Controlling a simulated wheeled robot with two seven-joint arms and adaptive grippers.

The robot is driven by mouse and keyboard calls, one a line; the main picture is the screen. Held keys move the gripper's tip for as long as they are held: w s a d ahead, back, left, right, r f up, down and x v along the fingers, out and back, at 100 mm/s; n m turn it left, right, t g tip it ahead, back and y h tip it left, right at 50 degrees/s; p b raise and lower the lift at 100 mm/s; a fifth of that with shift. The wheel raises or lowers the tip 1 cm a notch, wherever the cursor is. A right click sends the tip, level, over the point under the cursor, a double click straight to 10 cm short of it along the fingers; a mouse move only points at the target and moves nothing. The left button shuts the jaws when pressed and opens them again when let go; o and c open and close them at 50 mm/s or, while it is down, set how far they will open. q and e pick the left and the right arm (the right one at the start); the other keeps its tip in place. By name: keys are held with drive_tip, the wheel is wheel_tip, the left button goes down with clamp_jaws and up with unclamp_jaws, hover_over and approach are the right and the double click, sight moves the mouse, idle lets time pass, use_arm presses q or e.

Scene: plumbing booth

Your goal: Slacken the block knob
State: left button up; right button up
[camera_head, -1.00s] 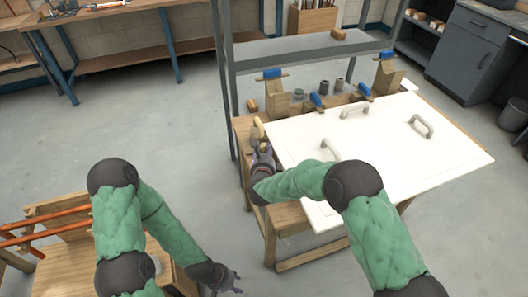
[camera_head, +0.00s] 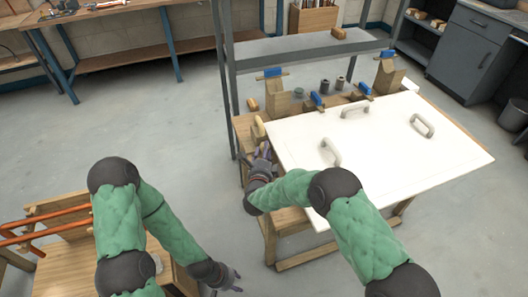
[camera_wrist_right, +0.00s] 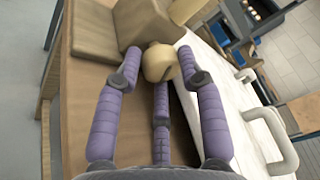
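The block knob (camera_wrist_right: 159,63) is a pale, rounded wooden knob beside a tan wooden block (camera_wrist_right: 97,32) in the right wrist view. In the head view it lies near the white panel's left corner, where knob and block are too small to separate clearly. My right gripper (camera_head: 263,158) is at the bench's left edge. In the wrist view its purple fingers (camera_wrist_right: 160,70) are spread, with the knob between and just beyond their tips. I cannot tell whether they touch it. My left gripper (camera_head: 234,281) hangs low, away from the bench; its finger opening is unclear.
A white panel (camera_head: 400,150) with several grey handles covers most of the bench and lies close beside my right gripper. Blue-topped clamps (camera_head: 317,100) and small cylinders stand behind it. A grey rack post (camera_head: 226,80) rises at the left. Copper pipes (camera_head: 45,233) lie lower left.

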drive_tip(key=shift+s, duration=0.1)
drive_tip(key=s, duration=0.4)
drive_tip(key=s+a, duration=0.1)
drive_tip(key=s, duration=0.6)
drive_tip(key=shift+s+a+r, duration=0.35)
drive_tip(key=shift+s+r, duration=0.05)
